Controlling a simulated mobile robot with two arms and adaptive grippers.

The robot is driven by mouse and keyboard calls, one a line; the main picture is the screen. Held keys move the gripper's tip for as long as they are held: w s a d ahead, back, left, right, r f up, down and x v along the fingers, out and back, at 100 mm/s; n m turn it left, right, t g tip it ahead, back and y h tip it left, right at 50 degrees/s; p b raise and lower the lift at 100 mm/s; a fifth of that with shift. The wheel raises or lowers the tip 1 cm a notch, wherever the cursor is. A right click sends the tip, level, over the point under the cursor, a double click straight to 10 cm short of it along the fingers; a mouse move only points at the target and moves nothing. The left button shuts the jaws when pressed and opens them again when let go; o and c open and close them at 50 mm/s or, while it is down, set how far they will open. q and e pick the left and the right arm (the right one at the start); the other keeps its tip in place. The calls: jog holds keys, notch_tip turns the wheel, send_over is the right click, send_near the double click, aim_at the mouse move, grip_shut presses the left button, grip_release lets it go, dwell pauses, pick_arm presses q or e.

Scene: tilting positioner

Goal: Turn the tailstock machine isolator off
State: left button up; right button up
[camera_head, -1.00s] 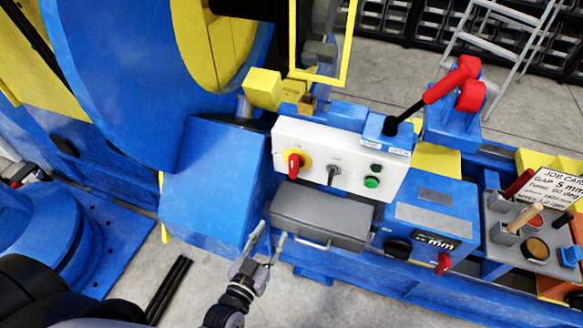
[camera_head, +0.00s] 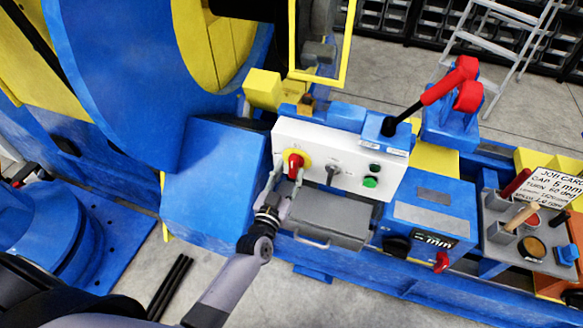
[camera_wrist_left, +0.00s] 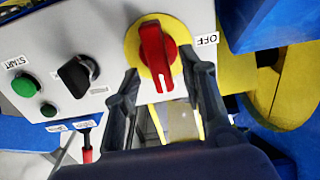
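The isolator (camera_head: 294,161) is a red rotary handle on a yellow round plate, on the white control panel (camera_head: 325,140). In the left wrist view the red handle (camera_wrist_left: 156,52) stands close to upright, and an OFF label (camera_wrist_left: 206,39) is to the right of the yellow plate. My left gripper (camera_head: 286,179) is open just in front of the handle. In the left wrist view its two fingertips (camera_wrist_left: 162,72) lie at either side of the handle's lower end, with a gap between them. I cannot tell whether they touch it. My right gripper is not in view.
A black selector knob (camera_head: 333,172) and a green START button (camera_head: 370,182) are beside the isolator on the panel. A grey box with a handle (camera_head: 325,215) projects below the panel. A red-gripped lever (camera_head: 440,88) rises at the panel's upper right.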

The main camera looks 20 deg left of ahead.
pick_arm(q)
jog(key=shift+w, duration=1.1)
jog(key=shift+c, duration=0.5)
grip_shut()
